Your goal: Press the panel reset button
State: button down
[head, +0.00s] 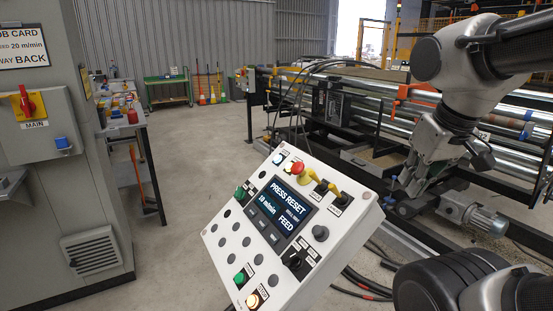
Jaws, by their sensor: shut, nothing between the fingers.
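The white control panel (225,262) stands tilted in the middle of the head view. Its screen (284,207) reads "PRESS RESET", "10 m/min" and "FEED". A small pale lit button (279,158) sits at its top corner, beside a red mushroom button (298,168) on a yellow base. Green buttons (240,277) and an orange-white lit button (253,301) are along its left side. The small labels are too blurred to show which button is reset. My gripper (408,192) is shut and empty, pointing down, to the right of the panel and apart from it.
A roller machine (340,105) fills the back right, with cables on the floor beneath it. A grey cabinet (60,200) with a red main switch (27,102) stands at left. A side table (130,122) stands behind it. The floor between them is open.

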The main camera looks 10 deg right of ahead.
aim_at(278, 158)
jog(key=j+z, duration=0.3)
jog(key=j, duration=0.5)
jog(key=j+z, duration=0.3)
jog(key=j, duration=0.5)
jog(key=k+j+z, duration=0.1)
jog(key=j+z, duration=0.2)
jog(key=j, duration=0.45)
